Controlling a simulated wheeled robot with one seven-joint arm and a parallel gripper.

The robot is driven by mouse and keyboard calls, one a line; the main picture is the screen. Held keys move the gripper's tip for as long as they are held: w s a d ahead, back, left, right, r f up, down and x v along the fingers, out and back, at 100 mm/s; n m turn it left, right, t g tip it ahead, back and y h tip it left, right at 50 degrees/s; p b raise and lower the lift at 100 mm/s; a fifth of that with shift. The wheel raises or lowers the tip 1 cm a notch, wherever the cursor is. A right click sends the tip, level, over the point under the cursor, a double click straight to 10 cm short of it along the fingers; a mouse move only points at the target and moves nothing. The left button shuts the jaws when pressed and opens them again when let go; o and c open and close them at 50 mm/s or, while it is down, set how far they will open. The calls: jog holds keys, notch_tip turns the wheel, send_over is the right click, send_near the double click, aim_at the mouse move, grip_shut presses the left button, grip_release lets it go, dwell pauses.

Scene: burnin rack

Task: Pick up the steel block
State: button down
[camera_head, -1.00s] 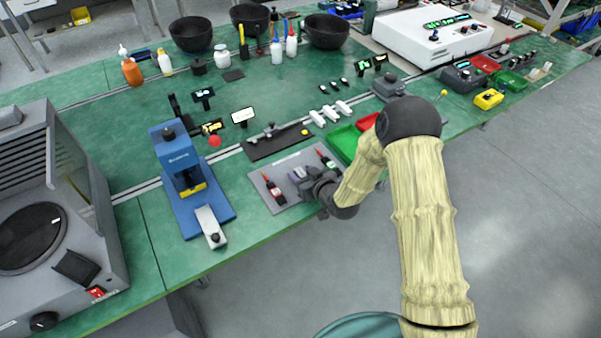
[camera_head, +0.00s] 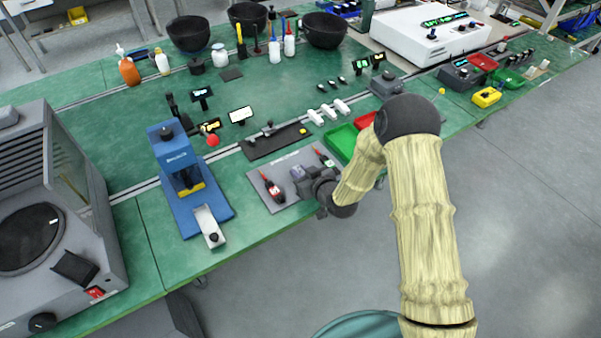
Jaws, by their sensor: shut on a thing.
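The steel block (camera_head: 297,171) is a small grey piece, mostly hidden by my gripper, over the grey mat (camera_head: 262,182) near the bench's front edge. My gripper (camera_head: 301,177) is shut on it, coming in from the right. I cannot tell whether the block touches the mat or is slightly raised.
Red-and-black tools lie on the mat, one left (camera_head: 272,189) and one right (camera_head: 323,158) of my gripper. A blue press (camera_head: 178,165) stands to the left. A green tray (camera_head: 343,141) and a red tray (camera_head: 366,121) sit behind my wrist.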

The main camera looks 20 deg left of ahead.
aim_at(302, 173)
notch_tip(302, 173, up, 10)
jog(key=shift+b, duration=0.45)
dwell(0.6)
